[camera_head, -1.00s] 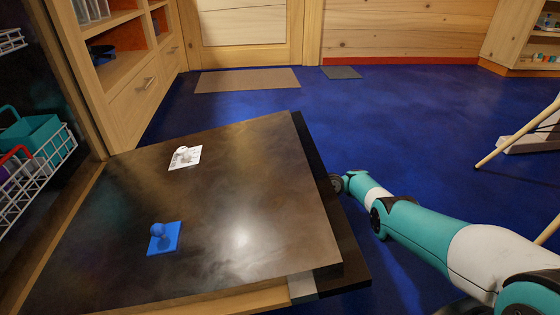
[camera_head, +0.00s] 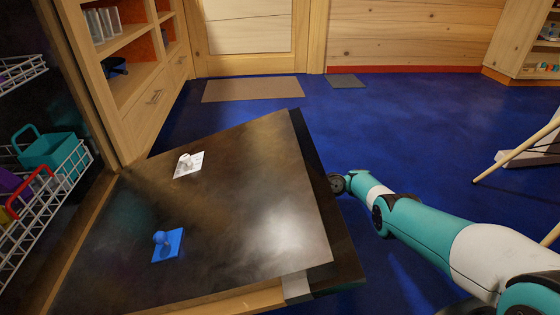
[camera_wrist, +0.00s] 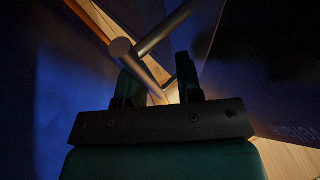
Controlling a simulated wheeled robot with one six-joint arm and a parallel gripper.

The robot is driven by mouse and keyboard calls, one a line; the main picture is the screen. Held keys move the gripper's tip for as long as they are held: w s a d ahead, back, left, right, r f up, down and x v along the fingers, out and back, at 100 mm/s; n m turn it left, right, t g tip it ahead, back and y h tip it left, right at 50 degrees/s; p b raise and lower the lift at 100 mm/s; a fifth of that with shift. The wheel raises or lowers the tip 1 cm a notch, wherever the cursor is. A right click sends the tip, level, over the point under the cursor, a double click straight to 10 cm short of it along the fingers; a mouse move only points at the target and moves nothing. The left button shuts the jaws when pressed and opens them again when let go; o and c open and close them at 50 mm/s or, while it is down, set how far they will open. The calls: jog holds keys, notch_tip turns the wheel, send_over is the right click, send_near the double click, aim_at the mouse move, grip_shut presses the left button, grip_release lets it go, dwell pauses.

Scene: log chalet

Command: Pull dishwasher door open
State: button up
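The dishwasher door (camera_head: 235,225) is folded far down and appears close to level, its dark inner face up. A blue figure on a blue square (camera_head: 167,244) and a white figure on a pale square (camera_head: 188,164) sit on it. My arm reaches past the door's outer edge, with my gripper's tip mostly hidden behind it in the head view. In the wrist view my gripper (camera_wrist: 160,80) has its fingers apart. A metal bar handle (camera_wrist: 145,68) runs slantwise between them, close to the left finger. Firm contact cannot be seen.
Wire racks (camera_head: 58,190) with a teal container (camera_head: 47,153) show inside the dishwasher at left. Wooden shelves (camera_head: 135,85) stand behind it. Pale wooden legs (camera_head: 520,150) stand at right.

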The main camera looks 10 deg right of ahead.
aim_at(283, 131)
jog(key=r+p, duration=0.3)
jog(key=r, duration=0.1)
jog(key=r+p, duration=0.4)
jog(key=r, duration=0.1)
jog(key=d+r+p, duration=0.1)
jog(key=r+p, duration=0.3)
jog(key=shift+w+r, duration=0.1)
jog(key=shift+r, duration=0.05)
jog(key=shift+a+f, duration=0.2)
jog(key=shift+a, duration=0.05)
jog(key=shift+c, duration=0.4)
